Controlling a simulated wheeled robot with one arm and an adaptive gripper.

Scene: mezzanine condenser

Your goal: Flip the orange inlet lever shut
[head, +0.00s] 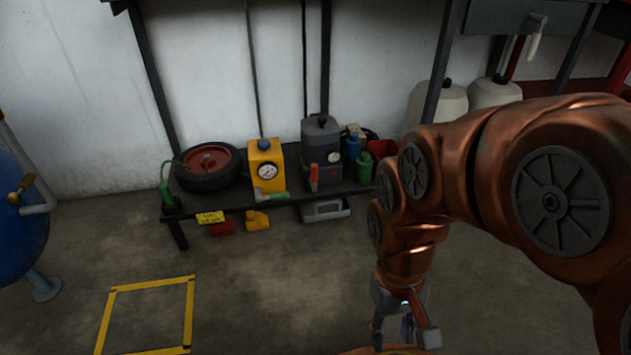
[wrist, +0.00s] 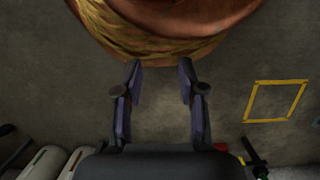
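A grey box-shaped unit (head: 322,140) with a dark knob on top and a round gauge stands on the low dark bench (head: 235,203). A small orange-red lever (head: 313,177) stands upright at its front left; I take it for the inlet lever. My gripper (head: 392,334) hangs over the floor, in front and to the right of the bench, well apart from the lever. The wrist view shows my gripper (wrist: 160,70) with its two fingers spread and nothing between them. The lever is not visible in the wrist view.
A yellow unit (head: 265,155) with a gauge and a grey-green handle stands left of the grey unit. A red-hubbed wheel (head: 210,160) lies farther left. Green and blue bottles (head: 363,166) stand right. Open floor with a yellow taped square (head: 150,285) lies in front.

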